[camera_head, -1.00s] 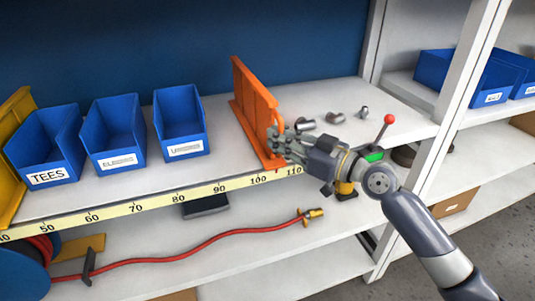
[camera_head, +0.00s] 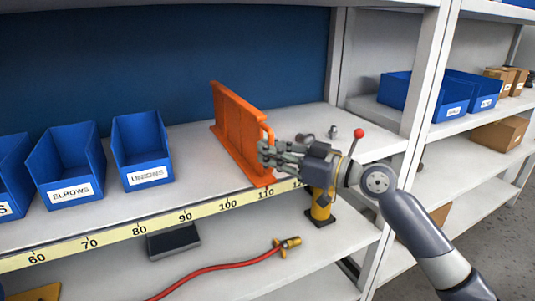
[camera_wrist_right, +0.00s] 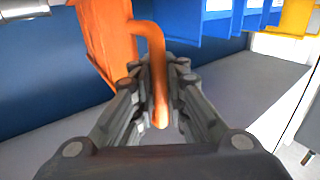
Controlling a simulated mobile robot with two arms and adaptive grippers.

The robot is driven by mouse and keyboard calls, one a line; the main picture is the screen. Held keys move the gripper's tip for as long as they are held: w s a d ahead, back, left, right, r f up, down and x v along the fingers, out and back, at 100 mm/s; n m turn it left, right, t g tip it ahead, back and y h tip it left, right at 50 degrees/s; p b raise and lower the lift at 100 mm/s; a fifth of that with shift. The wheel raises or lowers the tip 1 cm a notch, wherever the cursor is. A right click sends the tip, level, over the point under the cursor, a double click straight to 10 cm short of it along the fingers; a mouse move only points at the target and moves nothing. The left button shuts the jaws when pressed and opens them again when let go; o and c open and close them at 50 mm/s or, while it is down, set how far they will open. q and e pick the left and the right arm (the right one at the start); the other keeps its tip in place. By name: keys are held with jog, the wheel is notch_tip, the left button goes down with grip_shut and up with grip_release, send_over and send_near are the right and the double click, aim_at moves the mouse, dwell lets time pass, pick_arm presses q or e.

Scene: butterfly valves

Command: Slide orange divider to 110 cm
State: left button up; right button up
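The orange divider (camera_head: 238,125) stands upright on the shelf, its front foot just behind the 110 mark of the yellow scale strip (camera_head: 208,208). My right gripper (camera_head: 266,152) is at its handle, coming from the right. In the right wrist view the curved orange handle (camera_wrist_right: 157,60) passes between the gripper's fingers (camera_wrist_right: 160,105), which are close on both sides of it. The gripper hides part of the handle in the head view. My left gripper is not in view.
Blue bins labelled UNIONS (camera_head: 142,150) and ELBOWS (camera_head: 67,165) stand left of the divider, with a clear gap between. Small metal fittings (camera_head: 332,132) lie to its right. A shelf upright (camera_head: 413,120) stands farther right. A red hose (camera_head: 215,268) lies on the lower shelf.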

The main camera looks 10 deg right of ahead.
jog(key=o, duration=0.3)
jog(key=shift+s+d+f, duration=0.1)
jog(key=shift+o, duration=0.2)
jog(key=shift+s+d, duration=0.1)
jog(key=v, duration=1.2)
